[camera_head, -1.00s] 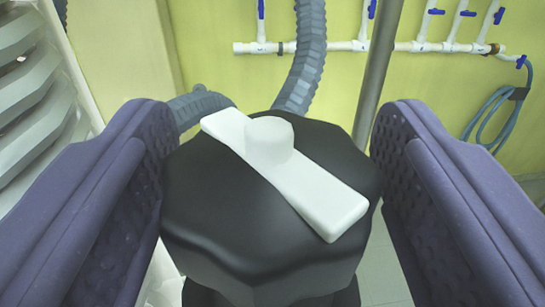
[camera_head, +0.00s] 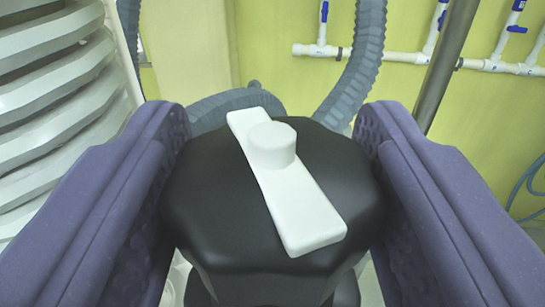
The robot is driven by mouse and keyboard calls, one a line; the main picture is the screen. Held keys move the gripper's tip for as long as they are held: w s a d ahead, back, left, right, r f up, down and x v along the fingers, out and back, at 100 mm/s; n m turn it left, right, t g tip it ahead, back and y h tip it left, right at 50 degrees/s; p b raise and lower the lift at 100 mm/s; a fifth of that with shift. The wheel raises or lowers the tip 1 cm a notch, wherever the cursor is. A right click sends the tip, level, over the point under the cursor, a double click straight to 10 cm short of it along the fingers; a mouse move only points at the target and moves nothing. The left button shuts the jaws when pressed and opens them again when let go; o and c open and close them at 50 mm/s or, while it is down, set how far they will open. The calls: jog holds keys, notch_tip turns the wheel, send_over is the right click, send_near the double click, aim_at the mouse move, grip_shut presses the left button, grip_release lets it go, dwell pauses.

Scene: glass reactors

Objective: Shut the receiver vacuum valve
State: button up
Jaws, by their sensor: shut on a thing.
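The valve shows as a black faceted knob (camera_head: 205,215) with a white bar-shaped pointer (camera_head: 305,212) and a round white stub on top. The pointer runs from upper left to lower right in the picture. My gripper (camera_head: 272,190) has its two purple padded fingers on either side of the knob, shut on it. The knob's lower part and whatever it is mounted on are mostly hidden beneath it.
Grey corrugated hoses (camera_head: 358,70) rise behind the knob. A metal post (camera_head: 446,65) stands to the right. White ribbed ducting (camera_head: 55,110) is close on the left. White pipes with blue-handled taps (camera_head: 400,58) run along the yellow-green wall.

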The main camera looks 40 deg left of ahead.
jog(key=m+t+h+p, duration=0.1)
jog(key=m+t+h, duration=0.1)
jog(key=h, duration=0.1)
jog(key=shift+a+r, duration=0.1)
jog(key=shift+m+t+h+p, duration=0.3)
jog(key=shift+m+h+p, duration=0.3)
jog(key=shift+p, duration=0.3)
jog(key=shift+r+p, duration=0.1)
jog(key=shift+p, duration=0.4)
jog(key=shift+m+t+h+p, duration=0.3)
jog(key=shift+m+h+p, duration=0.1)
jog(key=shift+h+p, duration=0.1)
jog(key=shift+m+h+p, duration=0.3)
jog(key=shift+h+p, duration=0.2)
jog(key=shift+p, duration=0.5)
jog(key=shift+t+h+p, duration=0.3)
jog(key=shift+p, duration=0.2)
jog(key=shift+d+m+h+p, duration=0.3)
jog(key=shift+d+m+p, duration=0.1)
jog(key=shift+p, duration=0.1)
jog(key=shift+a+m+h+p, duration=0.15)
jog(key=shift+m+h+p, duration=0.15)
jog(key=shift+p, duration=0.7)
jog(key=shift+h+p, duration=0.3)
jog(key=shift+p, duration=0.2)
